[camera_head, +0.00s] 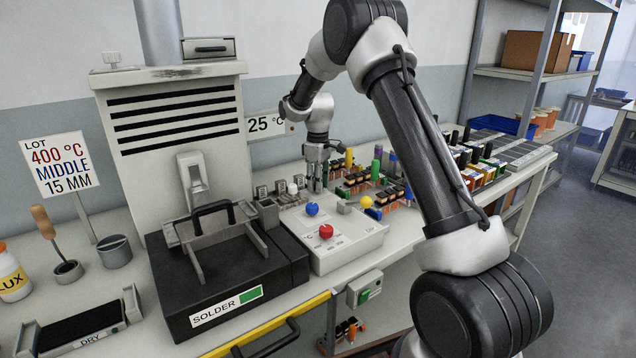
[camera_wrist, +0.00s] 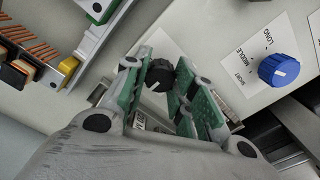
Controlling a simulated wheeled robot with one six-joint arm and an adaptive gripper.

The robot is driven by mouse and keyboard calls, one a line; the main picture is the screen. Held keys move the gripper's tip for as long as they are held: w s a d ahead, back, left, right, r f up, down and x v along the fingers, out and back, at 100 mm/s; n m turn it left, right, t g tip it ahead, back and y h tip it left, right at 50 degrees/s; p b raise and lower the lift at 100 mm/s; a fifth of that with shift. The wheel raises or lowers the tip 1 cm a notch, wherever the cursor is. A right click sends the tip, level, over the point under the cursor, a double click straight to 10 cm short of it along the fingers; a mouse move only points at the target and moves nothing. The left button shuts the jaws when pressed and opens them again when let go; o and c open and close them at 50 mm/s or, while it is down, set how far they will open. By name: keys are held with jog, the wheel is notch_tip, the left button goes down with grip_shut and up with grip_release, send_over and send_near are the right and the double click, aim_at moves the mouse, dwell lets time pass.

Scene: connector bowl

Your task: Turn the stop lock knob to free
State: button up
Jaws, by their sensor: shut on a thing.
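A small black knob (camera_wrist: 159,76) stands on the pale control panel (camera_head: 352,240), with a white label around it that I cannot read in full. My gripper (camera_wrist: 159,80) points down at the panel with its fingers on both sides of this knob, shut on it. In the head view my gripper (camera_head: 316,188) is at the back of the panel, behind the blue knob, and the black knob is hidden there. The direction of the knob's pointer is unclear.
A blue knob (camera_wrist: 279,70) marked SHORT, MIDDLE, LONG is close to my gripper. A red knob (camera_head: 325,231) and yellow knob (camera_head: 366,201) are on the panel. The black solder unit (camera_head: 180,300) stands left; racks of coloured parts (camera_head: 383,190) stand right.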

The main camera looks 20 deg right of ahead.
jog(key=o, duration=1.1)
jog(key=shift+c, duration=0.2)
jog(key=shift+r, duration=0.1)
notch_tip(320, 180, up, 12)
